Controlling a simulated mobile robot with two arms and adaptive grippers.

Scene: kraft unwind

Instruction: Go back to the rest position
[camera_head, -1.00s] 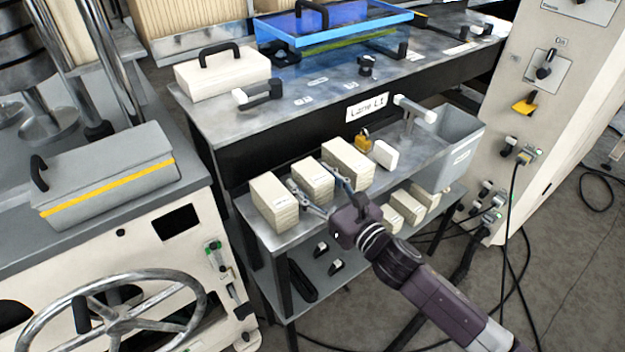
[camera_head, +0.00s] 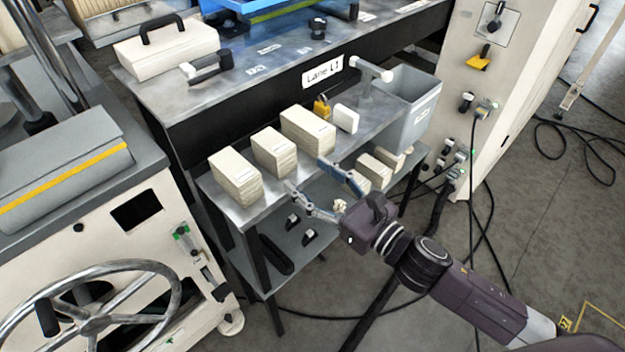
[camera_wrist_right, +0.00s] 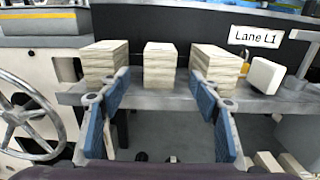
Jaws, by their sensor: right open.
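My right gripper (camera_head: 308,188) is open and empty in the head view, just off the front edge of the steel shelf (camera_head: 345,147). In the right wrist view its two blue-padded fingers (camera_wrist_right: 158,112) are spread wide, with nothing between them. Three stacks of kraft-coloured paper stand on the shelf beyond the fingers: a left stack (camera_head: 235,177), a middle stack (camera_head: 275,153) and a right stack (camera_head: 308,132). The gripper appears apart from all of them. My left gripper is not in view.
A yellow padlock (camera_head: 321,107), a white block (camera_head: 346,118) and a grey bin (camera_head: 412,108) are along the shelf. More stacks lie on the lower shelf. A handwheel (camera_head: 95,310) stands at left, a control cabinet (camera_head: 455,75) at right. Cables cross the floor near my arm.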

